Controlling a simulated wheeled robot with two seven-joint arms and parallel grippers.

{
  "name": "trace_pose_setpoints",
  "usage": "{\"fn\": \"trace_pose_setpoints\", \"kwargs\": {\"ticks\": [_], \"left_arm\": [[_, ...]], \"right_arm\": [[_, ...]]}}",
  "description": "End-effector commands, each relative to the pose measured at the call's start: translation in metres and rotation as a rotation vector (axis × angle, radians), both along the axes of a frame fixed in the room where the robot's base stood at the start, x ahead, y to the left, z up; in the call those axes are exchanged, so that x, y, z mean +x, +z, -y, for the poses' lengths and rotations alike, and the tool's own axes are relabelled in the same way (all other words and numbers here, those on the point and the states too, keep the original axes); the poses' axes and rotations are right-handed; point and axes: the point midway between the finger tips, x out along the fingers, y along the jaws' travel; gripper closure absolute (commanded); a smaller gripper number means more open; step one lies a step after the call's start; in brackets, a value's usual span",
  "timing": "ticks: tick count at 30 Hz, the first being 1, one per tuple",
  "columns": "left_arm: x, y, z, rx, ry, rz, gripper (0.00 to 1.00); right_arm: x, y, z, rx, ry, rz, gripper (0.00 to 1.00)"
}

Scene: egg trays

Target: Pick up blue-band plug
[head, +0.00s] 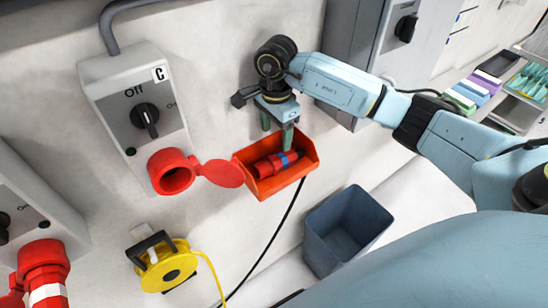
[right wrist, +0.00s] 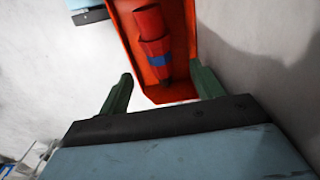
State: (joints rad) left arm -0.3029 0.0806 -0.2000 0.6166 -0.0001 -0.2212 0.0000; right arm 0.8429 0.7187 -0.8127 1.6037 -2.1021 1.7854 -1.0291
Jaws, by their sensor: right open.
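The blue-band plug (head: 276,163) is red with a blue band and lies in an orange bin (head: 284,185) on the wall. It also shows in the right wrist view (right wrist: 150,32), lying lengthwise in the bin (right wrist: 180,92). My right gripper (head: 276,135) is at the bin's back side, above the plug. In the right wrist view my right gripper (right wrist: 160,92) is open, its two green fingers apart, with nothing between them. The plug's banded end points toward the gap between the fingers. My left gripper is not in view.
A switch box marked C (head: 122,85) with a red socket (head: 172,172) and open lid (head: 220,173) is left of the bin. A yellow cable reel (head: 166,268) is below. A blue-grey bin (head: 345,225) stands lower right. A black cable (head: 275,237) hangs under the orange bin.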

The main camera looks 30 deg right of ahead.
Motion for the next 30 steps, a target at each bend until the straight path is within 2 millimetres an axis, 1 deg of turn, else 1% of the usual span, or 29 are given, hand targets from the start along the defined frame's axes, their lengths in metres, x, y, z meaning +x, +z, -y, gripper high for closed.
{"fn": "trace_pose_setpoints", "kwargs": {"ticks": [1, 3, 7, 11, 15, 17, 21, 24, 29, 30], "left_arm": [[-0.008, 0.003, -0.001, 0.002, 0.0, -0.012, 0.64], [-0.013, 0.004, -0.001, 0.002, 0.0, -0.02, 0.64], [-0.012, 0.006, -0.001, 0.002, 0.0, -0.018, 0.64], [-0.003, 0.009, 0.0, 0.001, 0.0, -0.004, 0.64], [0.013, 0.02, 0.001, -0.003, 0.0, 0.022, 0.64], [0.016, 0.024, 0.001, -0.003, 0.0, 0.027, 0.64], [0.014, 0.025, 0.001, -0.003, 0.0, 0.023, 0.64], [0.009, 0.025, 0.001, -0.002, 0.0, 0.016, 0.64], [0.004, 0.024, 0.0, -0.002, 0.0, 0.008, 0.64], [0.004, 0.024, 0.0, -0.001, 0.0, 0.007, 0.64]], "right_arm": [[-0.001, -0.01, -0.001, 0.001, 0.0, -0.005, 0.34], [-0.001, -0.021, -0.001, 0.002, 0.0, -0.004, 0.34], [-0.001, -0.036, 0.0, 0.001, -0.001, -0.001, 0.34], [-0.001, -0.043, -0.001, 0.002, 0.001, -0.001, 0.34], [-0.004, -0.061, 0.0, 0.004, -0.001, -0.005, 0.34], [-0.006, -0.07, 0.0, 0.004, -0.001, -0.005, 0.34], [-0.004, -0.087, 0.0, 0.003, 0.0, -0.001, 0.34], [-0.004, -0.092, 0.0, 0.002, 0.0, 0.0, 0.34], [-0.004, -0.092, 0.0, 0.001, 0.0, 0.001, 0.34], [-0.004, -0.092, 0.0, 0.001, 0.0, 0.001, 0.35]]}}
